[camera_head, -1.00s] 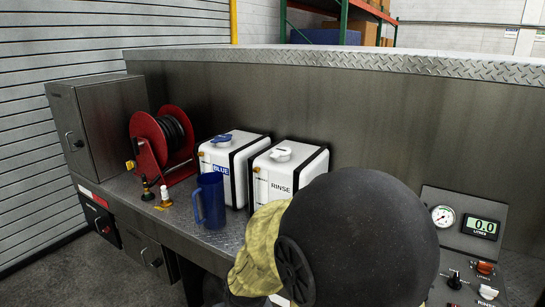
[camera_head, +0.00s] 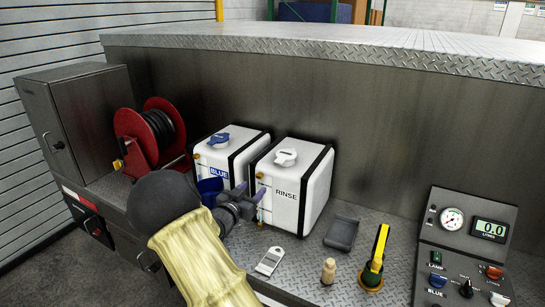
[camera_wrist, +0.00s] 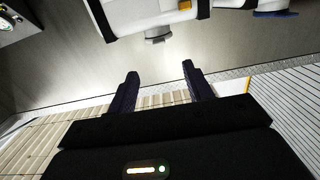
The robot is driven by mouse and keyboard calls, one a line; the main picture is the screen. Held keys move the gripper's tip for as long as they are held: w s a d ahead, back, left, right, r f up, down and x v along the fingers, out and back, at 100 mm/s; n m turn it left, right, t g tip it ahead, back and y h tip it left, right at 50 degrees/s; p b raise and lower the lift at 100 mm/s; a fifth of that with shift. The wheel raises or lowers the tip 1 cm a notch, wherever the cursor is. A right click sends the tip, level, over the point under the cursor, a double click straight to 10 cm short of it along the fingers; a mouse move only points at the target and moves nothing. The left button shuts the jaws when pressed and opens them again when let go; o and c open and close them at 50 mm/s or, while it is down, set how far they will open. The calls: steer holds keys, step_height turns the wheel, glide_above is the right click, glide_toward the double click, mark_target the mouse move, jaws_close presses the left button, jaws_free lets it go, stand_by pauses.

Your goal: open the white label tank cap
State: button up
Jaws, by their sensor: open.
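The white RINSE tank (camera_head: 303,190) stands on the metal deck with a white cap (camera_head: 285,157) on top; the cap looks seated. In the wrist view, which looks upside down, the white cap (camera_wrist: 158,38) hangs at the top, beyond and apart from the fingertips. The BLUE tank (camera_head: 222,161) with its blue cap (camera_head: 218,139) stands close on the left; the blue cap shows in the wrist view (camera_wrist: 275,13). My gripper (camera_head: 250,191) is open and empty, in front of the two tanks and lower than the caps. The wrist view shows its two fingers apart (camera_wrist: 160,72).
A blue jug (camera_head: 209,186) is partly hidden behind my arm. A red hose reel (camera_head: 133,126) and a metal cabinet (camera_head: 70,120) stand left.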

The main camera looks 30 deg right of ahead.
steer(key=shift+d+r+h, duration=0.15)
steer(key=shift+r+h, duration=0.15)
steer(key=shift+r, duration=0.05)
steer(key=p, duration=0.7)
glide_toward(278, 162)
steer(key=x, duration=0.9)
steer(key=shift+w+d, duration=0.2)
steer(key=shift+d, duration=0.15)
steer(key=shift+f, duration=0.1)
steer(key=shift+c, duration=0.2)
jaws_close()
